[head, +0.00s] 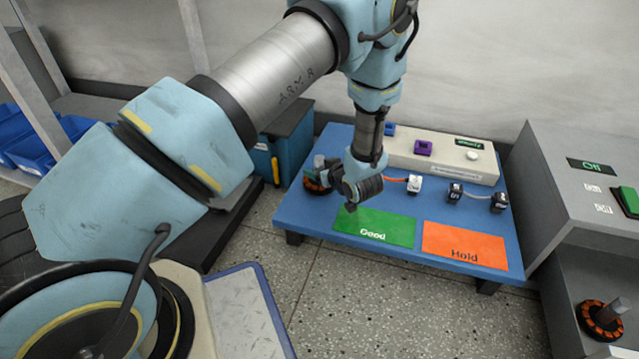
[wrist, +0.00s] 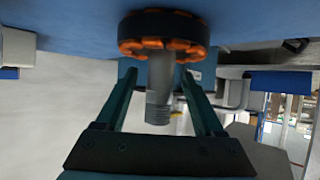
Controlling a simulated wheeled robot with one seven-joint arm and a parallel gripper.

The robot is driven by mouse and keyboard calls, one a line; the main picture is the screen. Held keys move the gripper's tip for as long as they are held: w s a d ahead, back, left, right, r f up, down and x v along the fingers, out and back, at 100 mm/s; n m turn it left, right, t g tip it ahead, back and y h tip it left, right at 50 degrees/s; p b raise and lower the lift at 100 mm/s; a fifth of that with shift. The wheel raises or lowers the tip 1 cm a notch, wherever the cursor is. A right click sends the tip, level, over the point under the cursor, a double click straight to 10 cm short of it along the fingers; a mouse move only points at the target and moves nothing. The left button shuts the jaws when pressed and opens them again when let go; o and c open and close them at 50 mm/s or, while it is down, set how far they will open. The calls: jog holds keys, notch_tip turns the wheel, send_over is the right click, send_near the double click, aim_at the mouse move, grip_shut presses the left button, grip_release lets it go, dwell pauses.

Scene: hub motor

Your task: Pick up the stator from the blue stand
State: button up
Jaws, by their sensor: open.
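The stator (head: 313,187) is a black ring with orange windings and a grey upright shaft. It sits near the left edge of the blue stand (head: 296,208). In the wrist view, which looks upside down, the stator (wrist: 165,36) rests on the blue surface (wrist: 70,22) with its shaft pointing down in the picture. My gripper (head: 335,174) is beside the stator in the head view, partly hidden by my wrist. In the wrist view my gripper (wrist: 160,78) is open, its two fingers on either side of the shaft, with a visible gap on the right.
A green "Good" pad (head: 375,227) and an orange "Hold" pad (head: 464,246) lie along the front. A beige box (head: 440,157) and small connectors (head: 455,193) stand behind. Another orange-and-black stator (head: 601,320) sits on the grey machine (head: 585,245) at right.

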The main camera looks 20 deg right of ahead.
jog(key=shift+c, duration=0.2)
grip_shut()
dwell(0.3)
dwell(0.8)
